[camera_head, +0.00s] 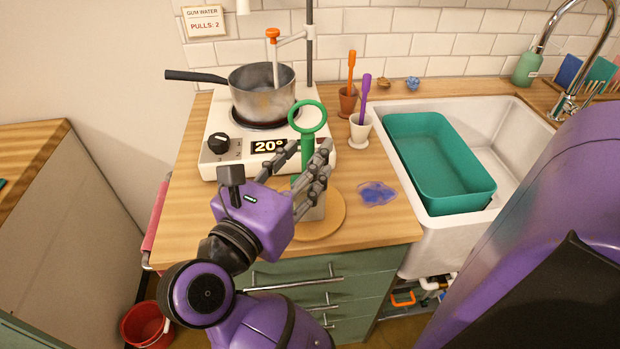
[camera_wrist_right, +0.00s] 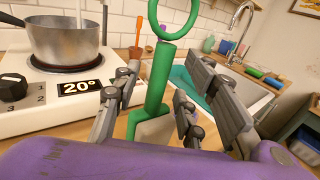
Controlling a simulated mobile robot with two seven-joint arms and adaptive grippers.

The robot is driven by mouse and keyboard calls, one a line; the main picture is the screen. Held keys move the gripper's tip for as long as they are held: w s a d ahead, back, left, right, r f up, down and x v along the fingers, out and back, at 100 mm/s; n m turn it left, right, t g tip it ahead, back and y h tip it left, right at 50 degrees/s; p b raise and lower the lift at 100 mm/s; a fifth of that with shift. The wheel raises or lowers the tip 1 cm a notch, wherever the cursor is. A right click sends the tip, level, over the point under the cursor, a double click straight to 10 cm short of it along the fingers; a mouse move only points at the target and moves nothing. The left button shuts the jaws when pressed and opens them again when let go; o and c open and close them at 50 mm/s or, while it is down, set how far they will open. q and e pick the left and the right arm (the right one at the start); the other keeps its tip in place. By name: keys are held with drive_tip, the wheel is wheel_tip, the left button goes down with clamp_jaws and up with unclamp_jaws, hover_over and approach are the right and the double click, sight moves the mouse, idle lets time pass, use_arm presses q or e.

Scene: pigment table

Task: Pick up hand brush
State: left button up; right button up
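A green upright handle (camera_head: 307,148) with a ring on top rises from a pale block (camera_head: 313,212) on a round wooden board (camera_head: 332,222). Its bristles, if it is the hand brush, do not show, so I cannot tell. My right gripper (camera_head: 306,165) is around the green stem, its fingers on both sides. In the right wrist view the green stem (camera_wrist_right: 160,80) stands between the spread fingers of my gripper (camera_wrist_right: 163,90), with gaps visible on both sides. The fingers hide part of the pale block. My left gripper is not in view.
A hot plate (camera_head: 217,130) with a metal pot (camera_head: 262,97) stands behind. A white cup (camera_head: 360,130) with a purple tool and a brown cup (camera_head: 347,104) stand to the right. A blue spill (camera_head: 377,193) lies near the board. A teal tub (camera_head: 437,165) sits in the sink.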

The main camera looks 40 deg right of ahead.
drive_tip(key=shift+x, duration=0.9)
drive_tip(key=shift+c, duration=0.5)
clamp_jaws()
